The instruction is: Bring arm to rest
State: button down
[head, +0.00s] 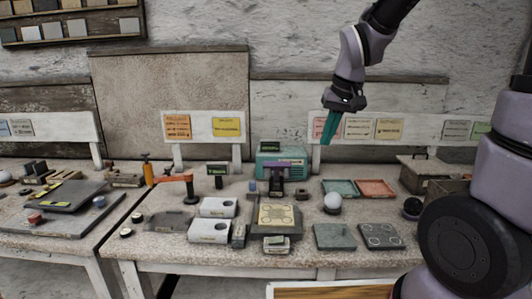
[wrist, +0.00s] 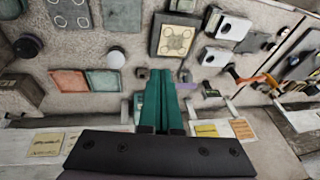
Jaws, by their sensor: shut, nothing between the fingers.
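My gripper (head: 329,128) is raised above the back part of the workbench, in front of the white board with paper notes. Its green fingers point down and are closed together with nothing between them. In the wrist view the shut fingers (wrist: 171,105) reach over the bench, which appears turned around. A white plaster sphere (head: 333,201) sits on a dark base at the middle right of the bench, well below my gripper; it also shows in the wrist view (wrist: 115,58).
A teal machine (head: 281,168) stands near the back. Green (head: 338,188) and red (head: 375,189) trays lie beside it. White blocks (head: 209,230), flat plates (head: 381,236) and a grey box (head: 425,174) also stand on the bench. The air around my gripper is clear.

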jog(key=s+d+r+m+t, duration=0.4)
jog(key=s+d+r, duration=0.5)
jog(key=s+r, duration=0.2)
jog(key=shift+s+r, duration=0.25)
jog(key=shift+s, duration=0.3)
